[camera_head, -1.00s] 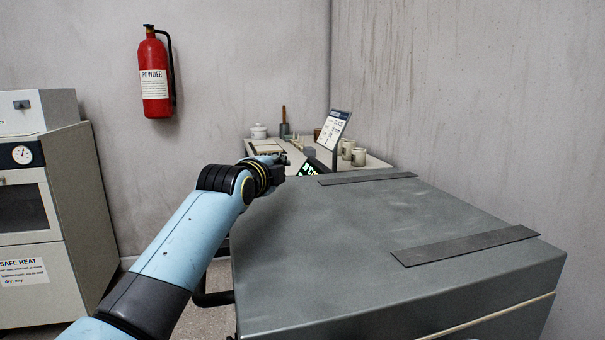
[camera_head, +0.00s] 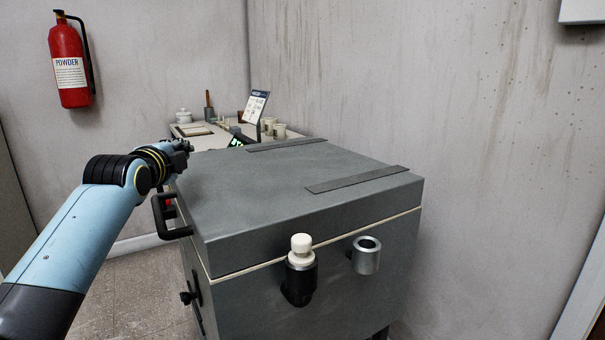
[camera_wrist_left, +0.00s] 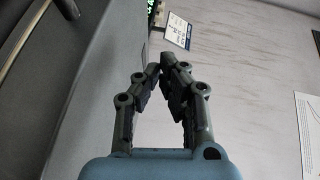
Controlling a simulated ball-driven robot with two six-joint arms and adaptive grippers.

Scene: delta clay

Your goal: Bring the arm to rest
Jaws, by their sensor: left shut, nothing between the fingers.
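My left arm (camera_head: 80,235) is light blue and black and comes in from the left in the head view. It reaches up to the far left edge of the grey box-shaped cabinet. My left gripper (camera_head: 186,147) is at the cabinet lid's back left corner; I cannot tell whether it touches. In the left wrist view the two fingertips of the left gripper (camera_wrist_left: 160,72) meet, with nothing between them. My right gripper is not in view.
The grey cabinet (camera_head: 265,205) has a black handle (camera_head: 168,218) on its left side and a white-capped fitting (camera_head: 301,268) in front. Behind it is a table (camera_head: 185,131) with cups and a sign (camera_head: 255,106). A fire extinguisher (camera_head: 70,60) hangs on the wall. Floor shows at left.

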